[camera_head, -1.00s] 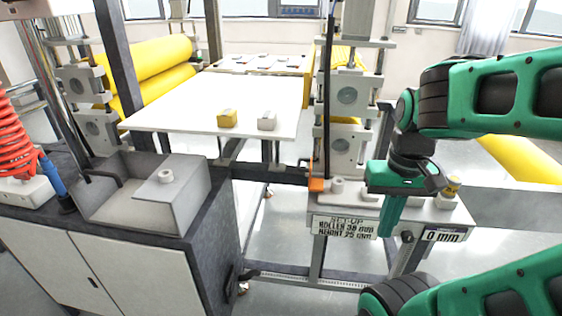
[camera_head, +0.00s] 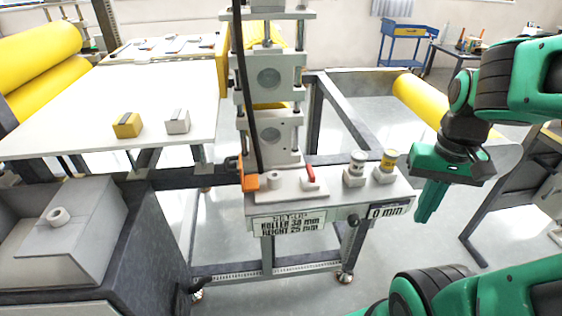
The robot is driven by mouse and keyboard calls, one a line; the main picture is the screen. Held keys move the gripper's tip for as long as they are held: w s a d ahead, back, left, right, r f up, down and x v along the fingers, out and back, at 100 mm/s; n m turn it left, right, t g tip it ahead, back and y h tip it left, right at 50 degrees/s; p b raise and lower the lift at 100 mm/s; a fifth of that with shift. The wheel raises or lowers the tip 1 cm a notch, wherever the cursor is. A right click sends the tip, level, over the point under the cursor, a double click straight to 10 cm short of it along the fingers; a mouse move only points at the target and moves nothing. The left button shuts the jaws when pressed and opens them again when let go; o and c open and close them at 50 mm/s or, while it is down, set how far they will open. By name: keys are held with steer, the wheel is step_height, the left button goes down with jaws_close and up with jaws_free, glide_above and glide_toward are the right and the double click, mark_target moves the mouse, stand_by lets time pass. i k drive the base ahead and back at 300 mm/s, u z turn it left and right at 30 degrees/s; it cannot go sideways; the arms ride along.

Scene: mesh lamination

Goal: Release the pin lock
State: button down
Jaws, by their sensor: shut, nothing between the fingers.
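My green gripper (camera_head: 427,205) points down, shut and empty, in the free space just right of the machine's control ledge (camera_head: 292,196). It touches nothing that I can see. On the ledge stand a small red lever (camera_head: 310,173) on a pale base, a round pale peg (camera_head: 274,178), a knob with a grey-green band (camera_head: 356,163) and a knob with a yellow band (camera_head: 388,161). An orange block (camera_head: 249,181) sits at the ledge's left end, at the foot of the roller stand (camera_head: 269,110). I cannot tell for certain which part is the pin lock.
A set-up sign reads roller 38 mm, height 25 mm (camera_head: 289,224); a plate reads 0 mm (camera_head: 386,211). A black knob (camera_head: 353,220) sits under the ledge. A white table (camera_head: 90,110) bears a yellow and a grey block. A grey cabinet (camera_head: 150,245) stands at left.

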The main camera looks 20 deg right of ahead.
mark_target(311, 174)
steer(key=z, duration=1.4)
steer(key=k, duration=1.65)
steer(key=u, duration=1.15)
steer(key=i, duration=1.05)
steer(key=z, duration=0.05)
